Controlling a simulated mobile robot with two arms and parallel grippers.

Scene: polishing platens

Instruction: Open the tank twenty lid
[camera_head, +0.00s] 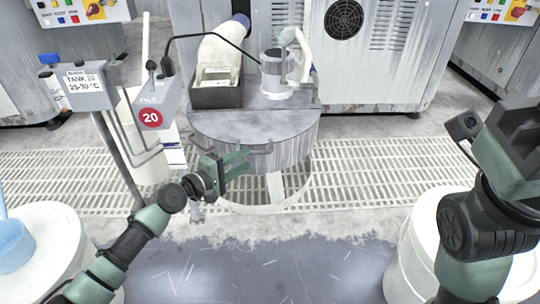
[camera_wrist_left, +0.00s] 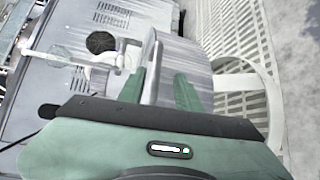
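The tank twenty lid (camera_head: 225,122) is a grey round cover lying flat on the tank (camera_head: 235,153), closed as far as I can see. A bent grey bar handle (camera_head: 262,150) sits at its front edge. My left gripper (camera_head: 246,162) is at the front of the lid by this handle. In the left wrist view its two green fingers (camera_wrist_left: 158,90) stand apart, with the light grey handle (camera_wrist_left: 152,62) between them, nearer the left finger. My right arm stands at the far right of the head view; its fingers do not show.
A post with a tank 20 sign (camera_head: 85,80) and a grey box marked 20 (camera_head: 151,118) stand left of the tank. Pump equipment (camera_head: 285,72) is mounted behind the lid. White drums (camera_head: 45,245) stand front left and front right.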

